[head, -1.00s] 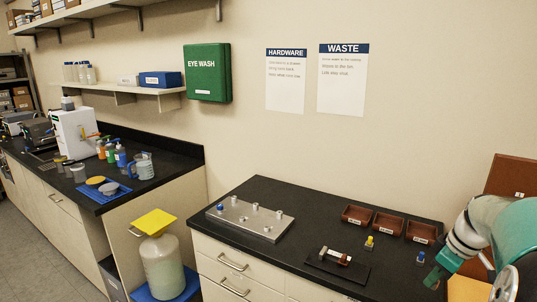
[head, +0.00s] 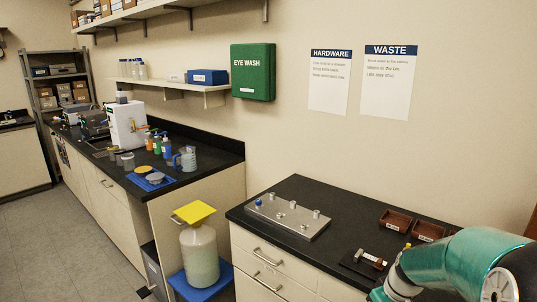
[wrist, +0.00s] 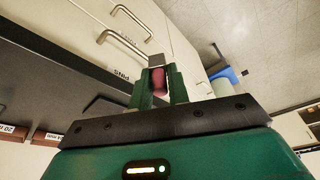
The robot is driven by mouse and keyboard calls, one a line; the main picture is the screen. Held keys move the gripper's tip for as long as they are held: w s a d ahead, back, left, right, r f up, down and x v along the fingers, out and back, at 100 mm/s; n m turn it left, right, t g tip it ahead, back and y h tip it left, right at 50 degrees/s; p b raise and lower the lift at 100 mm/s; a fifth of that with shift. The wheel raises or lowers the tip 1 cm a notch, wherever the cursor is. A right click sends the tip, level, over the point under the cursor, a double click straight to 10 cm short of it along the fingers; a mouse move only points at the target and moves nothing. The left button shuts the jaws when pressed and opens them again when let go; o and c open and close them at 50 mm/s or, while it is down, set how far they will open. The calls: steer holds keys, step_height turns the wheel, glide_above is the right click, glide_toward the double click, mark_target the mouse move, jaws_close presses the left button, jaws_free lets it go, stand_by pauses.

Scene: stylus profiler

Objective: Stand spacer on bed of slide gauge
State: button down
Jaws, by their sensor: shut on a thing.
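My gripper (wrist: 160,82) shows in the wrist view with its green fingers closed on a dark red piece (wrist: 158,79), with a grey block-like part at its far end. It is likely the spacer. In the head view the gripper is mostly cut off at the bottom edge, below my arm. The likely slide gauge (head: 369,259) lies on the dark bench at the lower right of the head view, a black base with a pale bar and a red-brown part. My arm partly hides its right side. The held piece is apart from any surface I can make out.
A metal plate with several posts (head: 291,211) sits left on the same bench. Brown bins (head: 395,220) stand at its back. Drawer handles (wrist: 129,16) and a bench edge show in the wrist view.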

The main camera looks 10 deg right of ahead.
steer(key=w+a+f+m, duration=0.1)
steer(key=w+a+f, duration=0.5)
steer(key=a+f, duration=0.2)
steer(key=w+a+f+m, duration=0.1)
steer(key=w+a+f, duration=0.5)
steer(key=a, duration=0.7)
steer(key=shift+f+h, duration=0.3)
steer(key=shift+f, duration=0.65)
steer(key=shift+w, duration=0.2)
